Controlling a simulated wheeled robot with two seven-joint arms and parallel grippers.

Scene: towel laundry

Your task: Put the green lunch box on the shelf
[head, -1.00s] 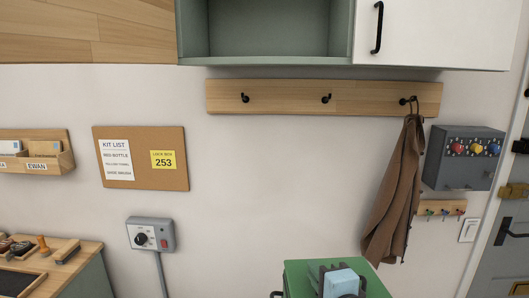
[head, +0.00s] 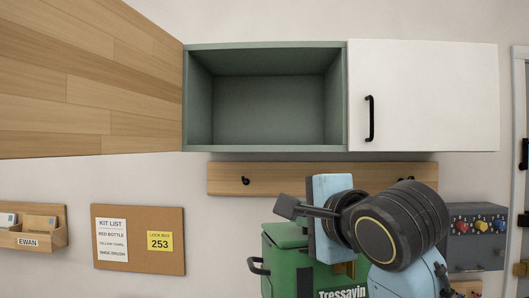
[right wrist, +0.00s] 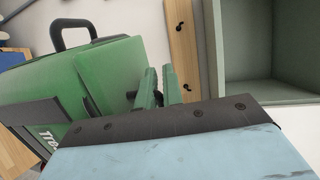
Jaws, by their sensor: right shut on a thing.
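The green lunch box (head: 281,262), with a black side handle and white "Tressavin" lettering, is held upright in my right gripper (head: 325,268). It is below the open shelf and a little to its right, apart from it. The shelf (head: 265,108) is an empty grey-green wall compartment. In the right wrist view the lunch box (right wrist: 115,75) fills the left side under my right gripper (right wrist: 95,115), and the shelf (right wrist: 270,45) is at upper right. The lower part of the box is cut off in the head view. My left gripper is not in view.
A closed white cupboard door (head: 430,95) with a black handle adjoins the shelf on the right. A wooden hook rail (head: 225,178) runs below the shelf. A wooden panel (head: 90,85) is on its left. A grey box with coloured knobs (head: 475,240) hangs at right.

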